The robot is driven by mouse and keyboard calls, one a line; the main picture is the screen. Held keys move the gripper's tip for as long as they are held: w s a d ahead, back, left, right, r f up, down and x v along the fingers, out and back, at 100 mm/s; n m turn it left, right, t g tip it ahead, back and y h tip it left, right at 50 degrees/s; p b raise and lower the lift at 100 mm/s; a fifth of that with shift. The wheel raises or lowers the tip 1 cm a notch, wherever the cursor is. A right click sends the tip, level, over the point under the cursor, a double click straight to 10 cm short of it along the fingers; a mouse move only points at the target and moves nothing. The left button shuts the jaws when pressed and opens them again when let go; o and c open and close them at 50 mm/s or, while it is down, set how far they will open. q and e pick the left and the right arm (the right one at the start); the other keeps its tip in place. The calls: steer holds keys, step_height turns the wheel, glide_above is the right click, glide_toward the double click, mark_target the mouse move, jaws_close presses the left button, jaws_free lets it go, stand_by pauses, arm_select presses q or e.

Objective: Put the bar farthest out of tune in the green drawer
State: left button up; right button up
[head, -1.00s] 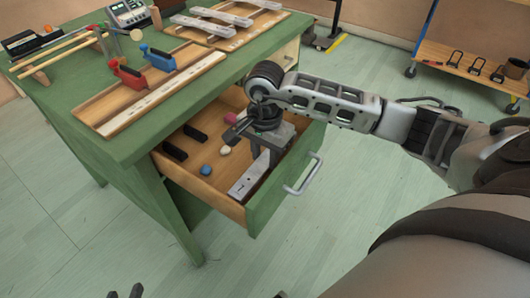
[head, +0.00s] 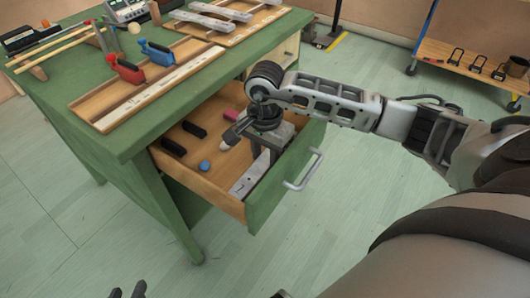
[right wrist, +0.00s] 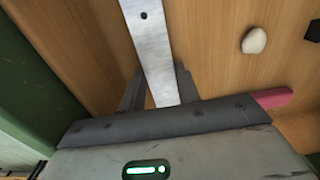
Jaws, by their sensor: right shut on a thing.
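The green drawer (head: 262,210) is pulled open from the green workbench (head: 130,140); its inside is bare wood. A flat grey metal bar (head: 243,187) lies along the inside of the drawer front. My right gripper (head: 267,155) reaches down into the drawer and is shut on this bar. In the right wrist view the bar (right wrist: 150,45) runs between the two fingers, with a dark hole near its far end. My left gripper (head: 127,291) just shows at the bottom edge, its two tips apart and no object visible between them.
The drawer also holds black blocks (head: 174,147), a blue ball (head: 204,165), a whitish lump (right wrist: 254,40) and a pink block (right wrist: 272,98). On the bench are a wooden frame (head: 100,122) with red and blue clamps, and another with metal bars (head: 208,26). A wooden cart (head: 455,52) stands back right.

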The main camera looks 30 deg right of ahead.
arm_select(q)
steer(key=shift+f, duration=0.15)
arm_select(e)
steer(key=shift+f, duration=0.2)
steer(key=o, duration=1.2)
arm_select(q)
steer(key=r, duration=0.1)
steer(key=r+p, duration=0.2)
steer(key=shift+s+a+r+t, duration=0.25)
steer(key=shift+a+r+t, duration=0.05)
steer(key=shift+a+r, duration=0.1)
arm_select(e)
step_height(320, 180, up, 16)
steer(key=shift+r, duration=0.1)
